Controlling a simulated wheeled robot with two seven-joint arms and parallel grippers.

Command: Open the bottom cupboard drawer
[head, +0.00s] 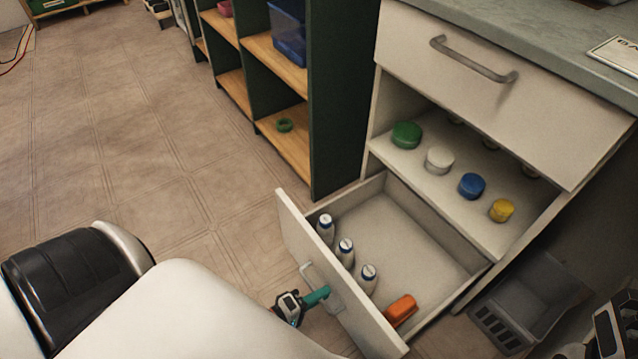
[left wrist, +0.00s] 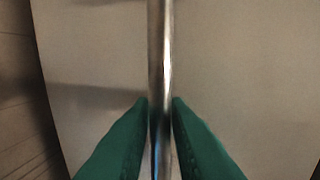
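The bottom cupboard drawer (head: 392,232) stands pulled well out of the white cupboard (head: 472,212) in the head view. Its front panel (head: 293,228) faces lower left and carries a metal bar handle (head: 309,272). My left gripper (head: 327,292) is at this handle, outside the front panel. In the left wrist view its green fingers (left wrist: 161,104) lie close on both sides of the handle bar (left wrist: 160,45) and appear closed on it. My right gripper (head: 609,327) shows only in part at the lower right edge; its fingertips are hidden.
Several white bottles (head: 345,252) and an orange object (head: 400,310) are in the drawer. Coloured round-lidded jars (head: 471,186) stand on the shelf above. The top drawer (head: 475,85) is shut. A grey crate (head: 527,300) sits at right. Floor at left is clear.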

